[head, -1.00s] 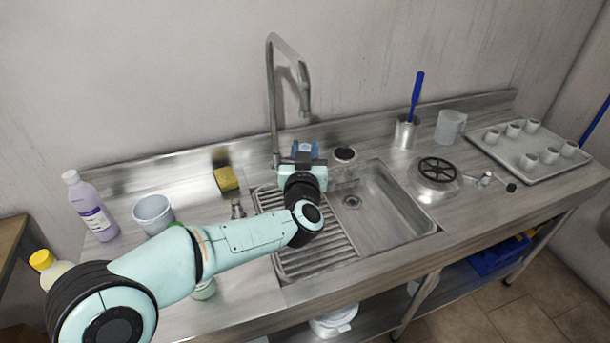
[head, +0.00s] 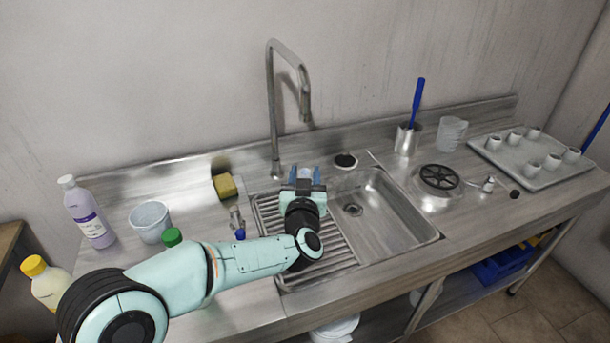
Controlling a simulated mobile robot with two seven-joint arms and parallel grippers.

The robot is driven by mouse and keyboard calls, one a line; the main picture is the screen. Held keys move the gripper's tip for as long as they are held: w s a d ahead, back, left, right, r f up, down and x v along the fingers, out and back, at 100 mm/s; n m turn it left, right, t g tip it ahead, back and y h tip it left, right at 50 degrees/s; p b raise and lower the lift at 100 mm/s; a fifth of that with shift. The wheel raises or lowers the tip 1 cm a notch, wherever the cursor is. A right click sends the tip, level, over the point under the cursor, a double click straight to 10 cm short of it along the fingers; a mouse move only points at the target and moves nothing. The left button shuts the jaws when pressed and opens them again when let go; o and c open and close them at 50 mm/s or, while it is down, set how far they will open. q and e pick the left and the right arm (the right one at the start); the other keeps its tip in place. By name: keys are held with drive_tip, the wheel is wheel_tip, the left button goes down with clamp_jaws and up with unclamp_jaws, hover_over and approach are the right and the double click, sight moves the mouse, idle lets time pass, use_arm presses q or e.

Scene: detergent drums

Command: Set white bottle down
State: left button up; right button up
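My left gripper (head: 305,175) is over the drainboard side of the sink, near the foot of the tap. Its two blue fingertips look apart, and I see no bottle between them. A white-capped bottle with pale lilac contents and a purple label (head: 88,212) stands upright at the left of the counter. A cream-white bottle with a yellow cap (head: 47,283) is at the lower left, partly hidden by my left arm. A green cap (head: 172,237) shows behind my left forearm; its body is mostly hidden. My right gripper is not in view.
A grey-white bucket (head: 150,221) and a yellow sponge (head: 225,186) are on the left counter. The sink basin (head: 375,220) looks empty. A tall tap (head: 272,110) rises behind my gripper. A clear jug (head: 452,133) and a tray of cups (head: 520,172) are at the right.

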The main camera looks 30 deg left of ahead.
use_arm(q)
drive_tip(key=shift+o, duration=0.6)
drive_tip(key=shift+r, duration=0.1)
drive_tip(key=shift+r, duration=0.3)
drive_tip(key=v, duration=1.2)
drive_tip(key=shift+r, duration=0.1)
